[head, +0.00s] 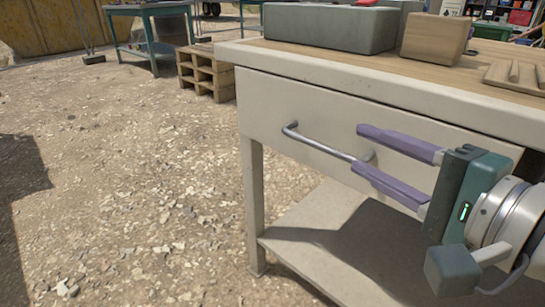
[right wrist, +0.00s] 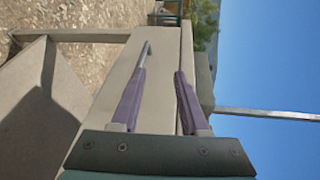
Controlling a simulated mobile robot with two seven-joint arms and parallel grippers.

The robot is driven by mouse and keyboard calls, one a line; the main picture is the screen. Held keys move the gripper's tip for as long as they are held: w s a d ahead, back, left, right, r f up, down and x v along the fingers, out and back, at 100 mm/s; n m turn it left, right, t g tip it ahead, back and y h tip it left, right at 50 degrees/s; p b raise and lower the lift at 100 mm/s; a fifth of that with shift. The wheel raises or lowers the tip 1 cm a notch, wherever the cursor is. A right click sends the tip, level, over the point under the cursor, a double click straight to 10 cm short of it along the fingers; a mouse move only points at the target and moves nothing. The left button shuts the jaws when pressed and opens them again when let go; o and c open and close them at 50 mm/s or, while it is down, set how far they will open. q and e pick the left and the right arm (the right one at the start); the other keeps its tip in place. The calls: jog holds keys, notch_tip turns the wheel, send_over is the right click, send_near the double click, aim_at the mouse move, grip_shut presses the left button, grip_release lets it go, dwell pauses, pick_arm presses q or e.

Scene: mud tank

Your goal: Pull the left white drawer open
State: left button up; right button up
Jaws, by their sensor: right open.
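The white drawer (head: 270,103) sits under the wooden top of a white workbench, and its front looks flush with the frame. A grey metal bar handle (head: 322,146) runs across the drawer front; its end also shows in the right wrist view (right wrist: 146,48). My right gripper (head: 360,149) is open at the handle's right end, with one purple finger above the bar and one below it in the head view. I cannot tell whether the fingers touch the bar or how deep it lies between them. My left gripper is not in view.
On the benchtop (head: 310,62) stand a grey box (head: 330,28), a wooden block (head: 436,38) and a wooden tray (head: 510,78). A lower shelf (head: 320,215) is below the drawer. A pallet stack (head: 205,75) and a green table (head: 150,48) stand behind. The gravel at left is clear.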

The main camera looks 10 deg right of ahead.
jog(key=m+b, duration=0.2)
jog(key=b, duration=0.1)
send_near(331, 153)
jog(key=w+a, duration=0.1)
jog(key=w, duration=0.1)
jog(key=shift+t+h, duration=0.4)
jog(key=shift+t, duration=0.2)
jog(key=x, duration=0.2)
jog(key=b+x, duration=0.1)
jog(key=x, duration=0.2)
jog(key=f+x, duration=0.1)
jog(key=x, duration=0.2)
jog(key=shift+a+b, duration=0.15)
jog(key=shift+b, duration=0.2)
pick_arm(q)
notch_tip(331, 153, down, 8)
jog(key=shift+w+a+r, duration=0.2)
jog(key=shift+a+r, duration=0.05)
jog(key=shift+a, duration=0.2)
pick_arm(e)
jog(key=shift+x, duration=0.8)
grip_shut()
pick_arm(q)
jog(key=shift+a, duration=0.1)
